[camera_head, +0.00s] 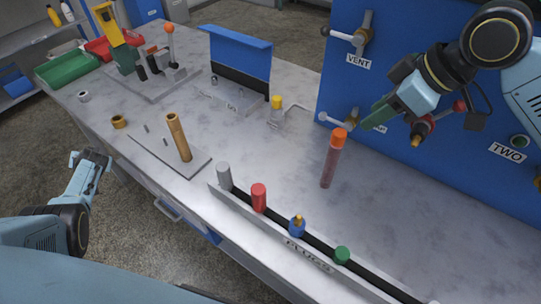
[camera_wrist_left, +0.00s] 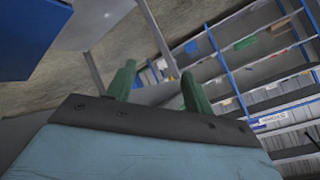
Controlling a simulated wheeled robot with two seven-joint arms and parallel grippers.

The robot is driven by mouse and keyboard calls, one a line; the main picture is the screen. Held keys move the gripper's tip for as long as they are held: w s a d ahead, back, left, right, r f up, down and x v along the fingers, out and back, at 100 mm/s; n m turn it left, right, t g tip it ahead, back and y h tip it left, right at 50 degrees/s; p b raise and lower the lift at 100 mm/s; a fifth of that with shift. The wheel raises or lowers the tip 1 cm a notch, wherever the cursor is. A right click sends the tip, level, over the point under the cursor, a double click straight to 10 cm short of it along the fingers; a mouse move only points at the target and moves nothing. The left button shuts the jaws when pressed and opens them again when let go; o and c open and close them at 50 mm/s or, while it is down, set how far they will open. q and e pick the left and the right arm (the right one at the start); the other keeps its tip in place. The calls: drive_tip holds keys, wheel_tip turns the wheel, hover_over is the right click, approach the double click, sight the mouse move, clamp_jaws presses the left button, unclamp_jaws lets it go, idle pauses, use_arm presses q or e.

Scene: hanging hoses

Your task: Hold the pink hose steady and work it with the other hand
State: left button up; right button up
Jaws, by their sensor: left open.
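No hanging pink hose shows clearly in either view. The nearest match is an upright dull pink tube (camera_head: 330,165) with an orange top, standing on the bench in the head view. My right gripper (camera_head: 370,122) is above and right of the tube, in front of the blue panel, close to a valve handle. Its green fingers overlap, so their gap is hidden. My left gripper (camera_head: 100,160) is off the bench's left edge, far from the tube. Its two green fingers (camera_wrist_left: 158,88) are apart in the left wrist view, with nothing between them.
The blue panel (camera_head: 340,80) carries valves and a red fitting (camera_head: 422,128). A plug rail (camera_head: 270,222) lines the bench's front edge. A brass tube (camera_head: 179,138) stands on a grey plate. A green tray (camera_head: 68,68) is at the far left. The bench middle is mostly clear.

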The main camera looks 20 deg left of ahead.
use_arm(q)
drive_tip(key=w+a+r+y, duration=0.1)
drive_tip(key=w+a+r, duration=0.1)
drive_tip(key=a+r, duration=0.35)
drive_tip(key=w+a+r+y, duration=0.1)
drive_tip(key=w+a+r, duration=0.1)
drive_tip(key=r, duration=0.7)
drive_tip(key=w+d+r+m+t+y, duration=0.1)
drive_tip(key=w+d+r+m+t, duration=0.15)
drive_tip(key=w+r, duration=0.35)
drive_tip(key=w+d+r+m+t+h, duration=0.1)
drive_tip(key=w+d+r+m+t, duration=0.3)
drive_tip(key=d, duration=0.4)
drive_tip(key=w+d+r+m+t+h, duration=0.1)
drive_tip(key=w+d+r+m+h, duration=0.1)
drive_tip(key=w+d+r+m, duration=0.4)
drive_tip(key=w+d+r+m+t+h, duration=0.1)
drive_tip(key=w+d+r+m+t, duration=0.15)
drive_tip(key=d+m, duration=0.5)
drive_tip(key=w+d+m+t+h, duration=0.2)
drive_tip(key=d+m+h, duration=0.35)
drive_tip(key=d, duration=1.15)
drive_tip(key=m+g+h, duration=0.6)
drive_tip(key=m+h, duration=0.6)
drive_tip(key=m, duration=1.1)
approach(332, 152)
drive_tip(key=shift+n+y, duration=0.25)
drive_tip(key=x, duration=1.3)
drive_tip(key=shift+w+f, duration=0.1)
drive_tip(key=shift+w, duration=0.1)
